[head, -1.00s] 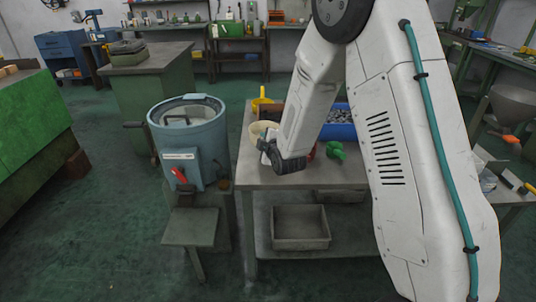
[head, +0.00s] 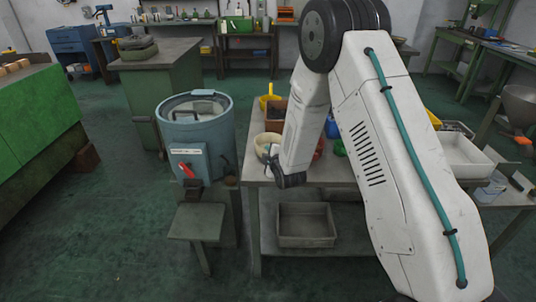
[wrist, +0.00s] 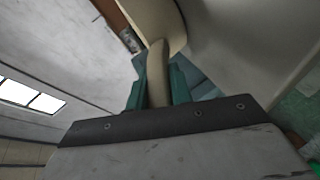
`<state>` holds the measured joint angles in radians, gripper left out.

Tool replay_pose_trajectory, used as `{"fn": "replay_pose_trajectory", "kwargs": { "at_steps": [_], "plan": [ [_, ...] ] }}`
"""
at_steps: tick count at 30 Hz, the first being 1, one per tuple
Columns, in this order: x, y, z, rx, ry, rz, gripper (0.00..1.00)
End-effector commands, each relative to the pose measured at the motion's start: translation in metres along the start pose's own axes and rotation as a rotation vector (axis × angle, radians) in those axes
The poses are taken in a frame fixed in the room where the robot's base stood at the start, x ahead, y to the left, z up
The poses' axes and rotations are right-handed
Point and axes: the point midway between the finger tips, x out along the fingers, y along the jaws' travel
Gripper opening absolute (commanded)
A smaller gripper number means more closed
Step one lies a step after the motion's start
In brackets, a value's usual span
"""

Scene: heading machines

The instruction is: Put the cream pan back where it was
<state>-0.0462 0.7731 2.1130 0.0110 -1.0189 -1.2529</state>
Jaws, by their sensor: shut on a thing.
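The cream pan (head: 263,141) is at the left edge of the grey table (head: 256,175) in the head view, partly hidden by my arm. My gripper (head: 271,156) is at the pan's near side. In the wrist view, the teal fingers of my gripper (wrist: 157,88) are shut on the pan's cream handle, and the pan's curved cream body (wrist: 155,20) shows beyond them. I cannot tell whether the pan touches the tabletop.
A brown bin (head: 277,112) and a yellow scoop (head: 267,98) stand behind the pan. A blue drum (head: 195,130) stands left of the table. A grey tray (head: 306,226) sits on the lower shelf. A white tray (head: 465,155) shows at right. My arm hides much of the tabletop.

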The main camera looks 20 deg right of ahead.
Motion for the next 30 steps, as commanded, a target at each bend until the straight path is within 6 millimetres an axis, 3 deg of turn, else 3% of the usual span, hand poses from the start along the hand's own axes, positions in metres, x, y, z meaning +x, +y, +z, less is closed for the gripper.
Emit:
{"fn": "replay_pose_trajectory", "kwargs": {
  "at_steps": [5, 6, 8, 20, 30],
  "plan": [
    [0.001, -0.002, 0.001, 0.0, 0.0, 0.0, 0.0],
    [0.0, -0.002, 0.001, 0.0, 0.0, -0.001, 0.3],
    [0.0, -0.002, 0.001, 0.0, 0.0, -0.001, 0.44],
    [-0.008, 0.0, 0.0, 0.0, -0.001, -0.002, 0.44],
    [-0.076, 0.001, 0.0, 0.0, -0.001, -0.001, 0.44]
  ]
}}
